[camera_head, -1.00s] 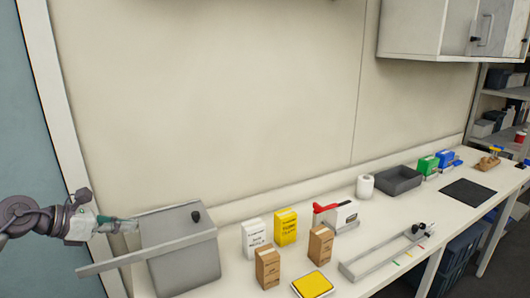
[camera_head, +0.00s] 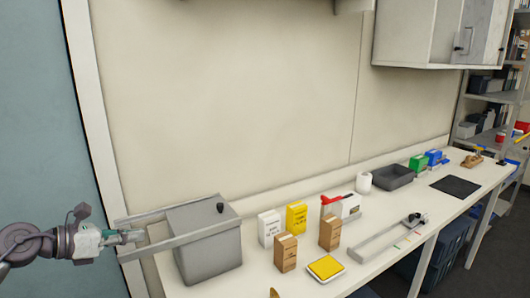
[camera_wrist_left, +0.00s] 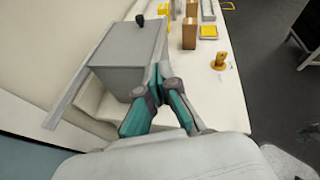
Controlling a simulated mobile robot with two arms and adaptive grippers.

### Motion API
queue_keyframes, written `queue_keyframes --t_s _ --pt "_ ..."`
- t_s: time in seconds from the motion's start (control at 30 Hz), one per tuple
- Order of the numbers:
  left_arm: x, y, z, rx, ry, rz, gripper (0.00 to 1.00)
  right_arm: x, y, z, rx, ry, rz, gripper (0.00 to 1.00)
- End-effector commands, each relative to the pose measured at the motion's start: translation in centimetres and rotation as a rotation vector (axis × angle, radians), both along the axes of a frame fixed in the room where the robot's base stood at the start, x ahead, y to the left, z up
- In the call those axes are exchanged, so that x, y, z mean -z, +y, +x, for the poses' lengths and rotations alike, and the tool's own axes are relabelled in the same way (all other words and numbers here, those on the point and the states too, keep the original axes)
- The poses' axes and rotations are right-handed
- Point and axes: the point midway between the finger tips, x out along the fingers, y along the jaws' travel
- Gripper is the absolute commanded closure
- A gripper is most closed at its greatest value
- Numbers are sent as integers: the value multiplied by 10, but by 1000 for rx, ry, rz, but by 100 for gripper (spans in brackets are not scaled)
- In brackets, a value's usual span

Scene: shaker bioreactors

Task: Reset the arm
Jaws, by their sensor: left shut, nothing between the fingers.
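My left gripper (camera_head: 134,236) comes in from the left in the head view, at the left end of the bench. Its fingers are closed together with nothing between them, and they also show in the left wrist view (camera_wrist_left: 157,75). The fingertips are close to the rail at the left side of a grey lidded box (camera_head: 212,255). Whether they touch it I cannot tell. The box also stands just beyond the fingers in the wrist view (camera_wrist_left: 118,72). My right gripper is in neither view.
The white bench (camera_head: 385,252) holds white and yellow cartons (camera_head: 297,218), two brown cartons (camera_head: 286,253), a yellow pad (camera_head: 325,268), a metal rail frame (camera_head: 388,240), a dark tray (camera_head: 393,177) and a black mat (camera_head: 455,186). A cabinet (camera_head: 430,35) hangs above. Open floor lies right of the bench.

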Motion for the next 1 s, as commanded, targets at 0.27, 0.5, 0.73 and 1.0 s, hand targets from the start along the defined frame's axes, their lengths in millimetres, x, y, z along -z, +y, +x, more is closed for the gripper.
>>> queue_keyframes --t_s 0.27,0.5,0.73,1.0 --pt "1 -71 -3 -61 31 -416 100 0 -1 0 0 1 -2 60" --pt "13 -105 -16 -322 217 -1076 100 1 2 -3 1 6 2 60" --pt "124 -69 -78 -1031 641 -1841 100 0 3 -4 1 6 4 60" --pt "234 -65 -199 -1780 969 -2126 100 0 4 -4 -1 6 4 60"
